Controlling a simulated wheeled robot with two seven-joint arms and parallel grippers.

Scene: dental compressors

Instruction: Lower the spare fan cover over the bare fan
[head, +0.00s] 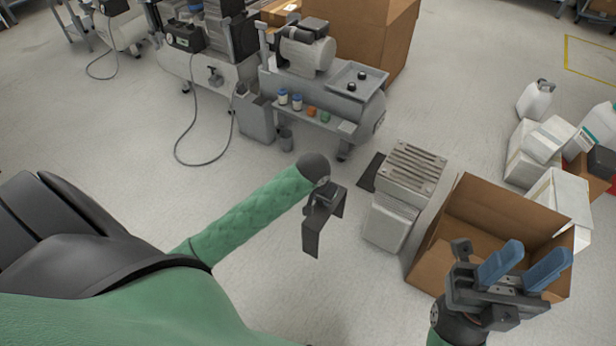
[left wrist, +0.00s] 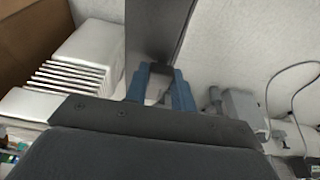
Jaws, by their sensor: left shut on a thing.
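My left gripper (head: 326,194) is shut on a dark grey, bent sheet piece, which I take to be the spare fan cover (head: 315,232). The cover hangs in the air, well short of the compressors. In the left wrist view, the blue fingers (left wrist: 161,88) close on the cover's dark panel (left wrist: 158,30). The near compressor (head: 325,88) has a light motor (head: 305,52) on top; I cannot make out the bare fan on it. My right gripper (head: 525,266) is open and empty, in front of the open cardboard box.
A grey slatted unit (head: 398,205) stands on the floor between the cover and the open cardboard box (head: 435,250). Small bottles and cups stand on a shelf (head: 310,112) on the near compressor. White cartons (head: 530,150) are at right. A hose (head: 180,150) loops over the floor at left.

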